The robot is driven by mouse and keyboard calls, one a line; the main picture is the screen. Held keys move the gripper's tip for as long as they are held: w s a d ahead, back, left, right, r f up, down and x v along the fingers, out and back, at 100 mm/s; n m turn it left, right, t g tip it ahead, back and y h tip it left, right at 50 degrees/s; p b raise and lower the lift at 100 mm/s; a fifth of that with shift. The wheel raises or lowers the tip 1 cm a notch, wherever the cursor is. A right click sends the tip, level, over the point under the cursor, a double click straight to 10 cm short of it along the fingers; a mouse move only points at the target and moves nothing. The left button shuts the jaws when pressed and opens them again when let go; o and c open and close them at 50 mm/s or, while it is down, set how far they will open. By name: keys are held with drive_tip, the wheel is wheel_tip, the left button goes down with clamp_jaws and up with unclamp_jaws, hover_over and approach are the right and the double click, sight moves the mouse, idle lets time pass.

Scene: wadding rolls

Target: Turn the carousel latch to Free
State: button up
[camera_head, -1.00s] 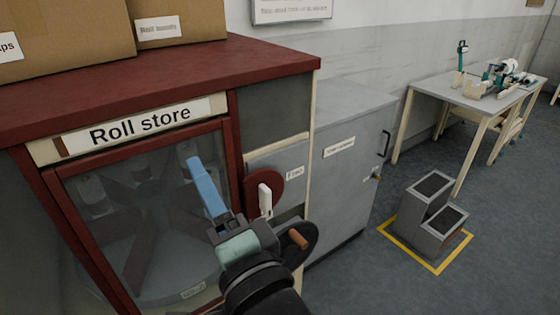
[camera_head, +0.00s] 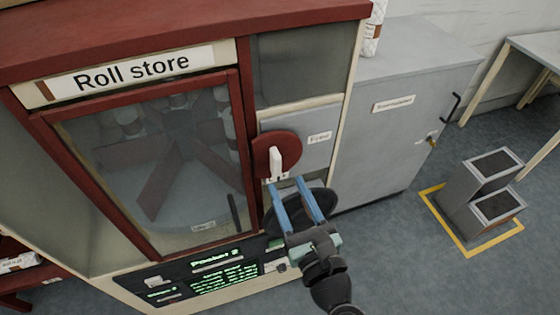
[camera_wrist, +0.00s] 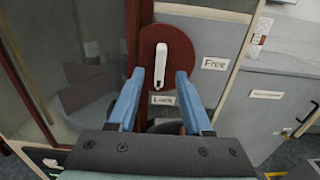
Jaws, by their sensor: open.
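The carousel latch is a dark red disc (camera_head: 262,152) with a white handle (camera_head: 276,163), on the front of the Roll store cabinet, right of its glass door. The handle is near upright, its lower end by the lower label (camera_wrist: 163,100), which seems to read "Lock". The "Free" label (camera_wrist: 215,63) is right of the disc; it also shows in the head view (camera_head: 320,138). My gripper (camera_head: 295,184) is open and empty, its two blue fingers pointing at the latch from below. In the wrist view the fingers (camera_wrist: 160,75) flank the handle's lower end, apart from it.
A black crank wheel (camera_head: 328,204) sits just below the latch, partly behind my fingers. The glass door (camera_head: 150,170) is shut. A lit display panel (camera_head: 220,275) is below. A grey cabinet (camera_head: 385,130) adjoins at right, with a grey step (camera_head: 480,190) on the floor.

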sight(279, 167)
drive_tip(key=x, duration=0.6)
drive_tip(key=shift+w+p, duration=0.1)
drive_tip(key=shift+p, duration=0.2)
drive_tip(key=shift+c, duration=0.3)
clamp_jaws()
